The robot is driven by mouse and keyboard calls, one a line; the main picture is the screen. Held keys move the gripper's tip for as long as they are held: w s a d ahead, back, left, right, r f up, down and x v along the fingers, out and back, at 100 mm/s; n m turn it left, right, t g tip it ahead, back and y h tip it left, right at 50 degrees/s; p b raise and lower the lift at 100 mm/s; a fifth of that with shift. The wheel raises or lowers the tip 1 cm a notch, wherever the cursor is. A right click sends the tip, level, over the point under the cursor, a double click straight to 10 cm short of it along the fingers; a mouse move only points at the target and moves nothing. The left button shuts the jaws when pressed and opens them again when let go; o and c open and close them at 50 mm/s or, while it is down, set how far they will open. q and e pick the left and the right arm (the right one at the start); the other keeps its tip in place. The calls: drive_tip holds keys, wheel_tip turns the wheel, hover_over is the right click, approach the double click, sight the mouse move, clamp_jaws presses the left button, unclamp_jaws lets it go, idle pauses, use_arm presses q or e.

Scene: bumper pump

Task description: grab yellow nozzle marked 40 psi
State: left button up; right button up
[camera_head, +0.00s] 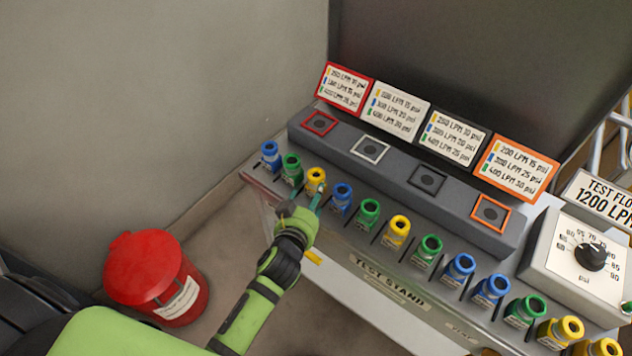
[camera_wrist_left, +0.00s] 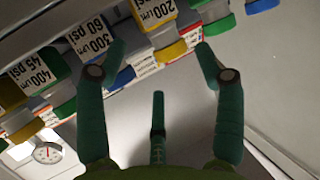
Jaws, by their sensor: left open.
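A yellow nozzle (camera_head: 315,180) stands in the rack row between a green and a blue nozzle. My left gripper (camera_head: 303,205) is just in front of it, open and apparently empty. In the left wrist view the open fingers (camera_wrist_left: 157,52) point towards a yellow nozzle (camera_wrist_left: 154,13) labelled 200; its psi figure is out of frame. More yellow nozzles stand further right, one mid-row (camera_head: 398,230) and several at the lower right (camera_head: 560,331). Their psi marks are too small to read. My right gripper is not in view.
A blue nozzle (camera_head: 341,198) and a green nozzle (camera_head: 291,170) flank the yellow one closely. Behind the row is a grey block (camera_head: 395,175) with coloured square ports and label signs. A red bin (camera_head: 155,280) stands on the floor at left. A dial box (camera_head: 580,262) is at right.

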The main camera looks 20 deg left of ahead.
sight(316, 184)
use_arm(q)
drive_tip(key=shift+f+p+x, duration=0.2)
drive_tip(key=shift+p+x, duration=0.15)
drive_tip(key=shift+x, duration=2.95)
drive_tip(key=shift+s+d, duration=0.1)
drive_tip(key=shift+d, duration=0.15)
drive_tip(key=c, duration=1.1)
